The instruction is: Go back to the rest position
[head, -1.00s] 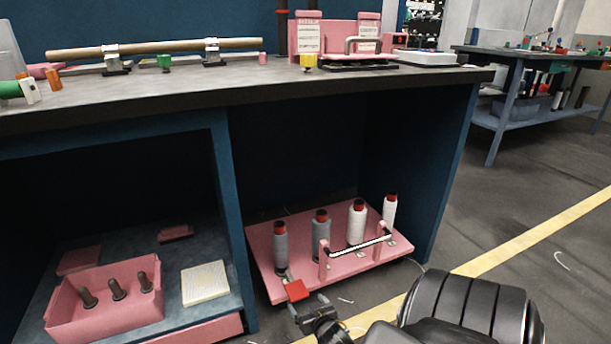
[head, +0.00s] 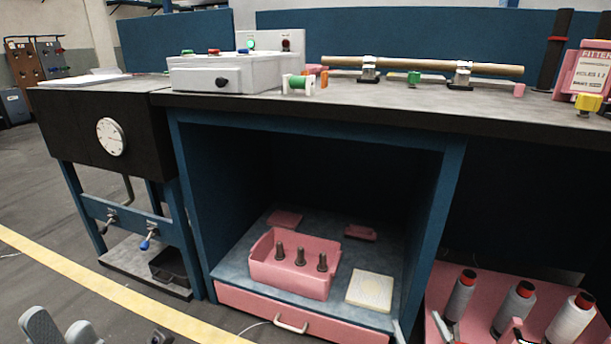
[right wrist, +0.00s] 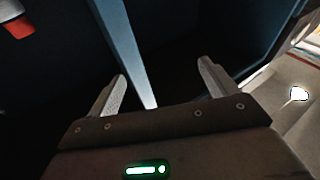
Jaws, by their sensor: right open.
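My left gripper (head: 62,330) shows at the bottom left edge of the head view, its grey fingers apart and nothing visible between them, over the floor. My right gripper (head: 420,332) is low in the head view, by the foot of the blue cabinet post and left of the spool tray; only its finger ends show. In the right wrist view its two fingers (right wrist: 160,90) are wide apart and empty. The blue post (right wrist: 125,50) stands beyond the gap between them.
A pink spool tray (head: 490,280) with red-topped spools stands at the right. The cabinet holds a pink bin (head: 262,272) with dark pegs and a cream pad (head: 370,290). The worktop (head: 330,108) is above. Open floor (head: 40,215) lies left, crossed by a yellow line.

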